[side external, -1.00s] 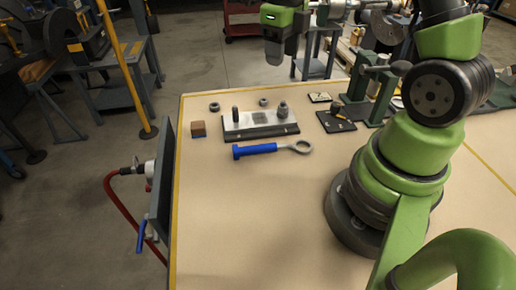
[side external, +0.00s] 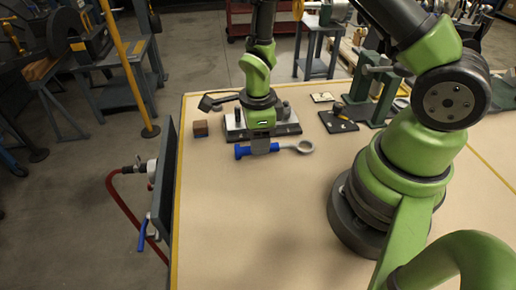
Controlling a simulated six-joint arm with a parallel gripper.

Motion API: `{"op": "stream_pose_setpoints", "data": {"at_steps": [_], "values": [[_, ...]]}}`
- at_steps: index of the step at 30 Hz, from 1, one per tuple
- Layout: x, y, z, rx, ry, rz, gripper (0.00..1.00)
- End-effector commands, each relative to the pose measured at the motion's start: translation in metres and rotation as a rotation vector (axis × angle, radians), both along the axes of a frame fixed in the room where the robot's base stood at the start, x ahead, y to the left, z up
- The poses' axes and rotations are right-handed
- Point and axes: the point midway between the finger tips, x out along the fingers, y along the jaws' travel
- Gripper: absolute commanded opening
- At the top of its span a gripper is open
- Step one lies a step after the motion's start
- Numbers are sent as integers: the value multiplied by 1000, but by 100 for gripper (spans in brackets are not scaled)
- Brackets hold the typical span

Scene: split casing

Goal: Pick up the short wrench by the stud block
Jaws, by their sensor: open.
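The short wrench (side external: 294,147) lies on the table in front of the stud block, with its blue handle to the left and its grey ring end to the right. The stud block (side external: 287,129) is a grey plate on a dark base, partly hidden behind my gripper. My gripper (side external: 262,149) points down over the right part of the blue handle. It is open. I cannot tell from this view whether the fingers straddle the handle or stay above it.
A small brown block (side external: 200,128) sits left of the stud block. A dark mat (side external: 338,121) with small parts and a green stand (side external: 383,92) are to the right. The front of the table (side external: 250,220) is clear.

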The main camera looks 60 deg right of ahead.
Motion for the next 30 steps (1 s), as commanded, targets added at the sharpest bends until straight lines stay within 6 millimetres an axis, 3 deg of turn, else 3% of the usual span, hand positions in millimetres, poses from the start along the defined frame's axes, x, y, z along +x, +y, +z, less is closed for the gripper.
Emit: {"op": "stream_pose_setpoints", "data": {"at_steps": [6,14,21,30], "values": [[0,-1,-26,0,3,0,52],[0,-1,-28,0,0,-1,52],[0,-1,-28,0,0,-1,0],[0,-1,-27,0,-1,-1,0]]}}
